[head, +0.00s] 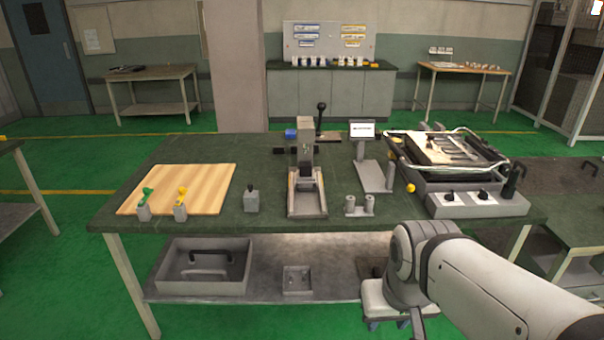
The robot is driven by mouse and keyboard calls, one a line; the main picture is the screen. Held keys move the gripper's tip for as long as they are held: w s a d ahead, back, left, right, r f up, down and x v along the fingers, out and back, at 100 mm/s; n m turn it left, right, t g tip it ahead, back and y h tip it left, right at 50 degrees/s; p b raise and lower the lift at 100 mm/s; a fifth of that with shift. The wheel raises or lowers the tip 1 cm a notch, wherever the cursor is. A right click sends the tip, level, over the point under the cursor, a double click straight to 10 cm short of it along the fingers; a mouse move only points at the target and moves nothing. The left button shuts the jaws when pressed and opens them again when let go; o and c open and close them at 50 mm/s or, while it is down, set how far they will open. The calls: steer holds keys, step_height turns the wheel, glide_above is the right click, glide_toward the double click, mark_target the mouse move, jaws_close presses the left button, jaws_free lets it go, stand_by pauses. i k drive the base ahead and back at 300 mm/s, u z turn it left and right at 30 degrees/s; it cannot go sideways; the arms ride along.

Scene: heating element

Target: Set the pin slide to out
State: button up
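No part is clearly recognisable as the pin slide, and its setting cannot be read. A grey press-like fixture (306,190) stands upright in the middle of the bench, with a black ball-topped lever (321,117) behind it and a blue part (291,134) at its left. A small grey block with a dark knob (251,200) stands to the fixture's left. Two short grey cylinders on a base (359,207) stand to its right. My white arm (470,275) reaches in from the lower right, in front of the bench. My gripper's fingers cannot be made out.
The green-topped bench (240,152) carries a wooden board (190,180) with green and yellow handled clamps at left. A grey machine (466,203) with knobs and a wire-framed tray fills the right. A small display (362,130) stands near it. A grey bin (203,285) sits on the lower shelf.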

mark_target(301, 184)
steer(key=z, duration=0.2)
steer(key=k, duration=0.35)
steer(key=u, duration=0.65)
steer(key=i, duration=1.5)
steer(key=z, duration=0.45)
